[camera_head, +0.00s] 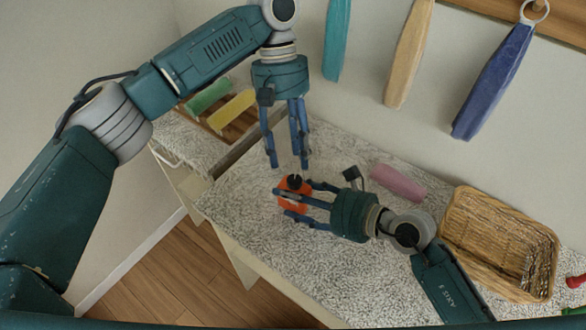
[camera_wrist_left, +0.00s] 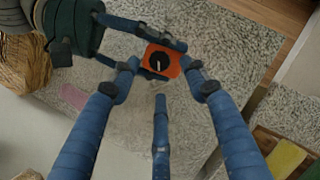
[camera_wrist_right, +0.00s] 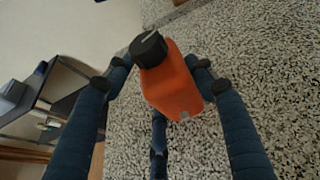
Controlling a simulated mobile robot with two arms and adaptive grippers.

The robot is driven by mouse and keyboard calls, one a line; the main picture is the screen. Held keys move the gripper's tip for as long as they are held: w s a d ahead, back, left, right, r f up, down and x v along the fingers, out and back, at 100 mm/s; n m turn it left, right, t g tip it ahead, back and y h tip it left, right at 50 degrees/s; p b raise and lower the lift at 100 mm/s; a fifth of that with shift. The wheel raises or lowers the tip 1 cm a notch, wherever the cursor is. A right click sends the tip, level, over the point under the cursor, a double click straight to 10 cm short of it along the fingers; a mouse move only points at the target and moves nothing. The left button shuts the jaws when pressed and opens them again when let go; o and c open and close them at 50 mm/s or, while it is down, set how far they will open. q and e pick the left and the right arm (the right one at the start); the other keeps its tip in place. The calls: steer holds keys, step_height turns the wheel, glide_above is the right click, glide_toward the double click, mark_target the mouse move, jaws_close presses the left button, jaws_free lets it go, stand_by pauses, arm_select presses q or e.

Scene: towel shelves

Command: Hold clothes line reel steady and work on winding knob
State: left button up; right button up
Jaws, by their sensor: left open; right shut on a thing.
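The orange clothes line reel (camera_head: 301,201) stands on the speckled counter, with a black winding knob (camera_head: 294,181) on its top. The reel also shows in the left wrist view (camera_wrist_left: 174,66) and the right wrist view (camera_wrist_right: 172,88). A pale line marks the knob in the left wrist view (camera_wrist_left: 158,60). My right gripper (camera_head: 285,202) is shut on the reel from the right side, its fingers around the orange body. My left gripper (camera_head: 287,166) is open and points down, just above the knob and apart from it. The reel's far side is partly hidden by fingers.
A pink rolled towel (camera_head: 398,184) and a wicker basket (camera_head: 456,225) are on the counter at right. Green (camera_head: 208,96) and yellow (camera_head: 232,111) rolls lie at left. Towels hang on the wall, including a blue one (camera_head: 492,82). The counter's front is clear.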

mark_target(294, 178)
arm_select(q)
steer(key=x, duration=0.5)
steer(key=c, duration=1.1)
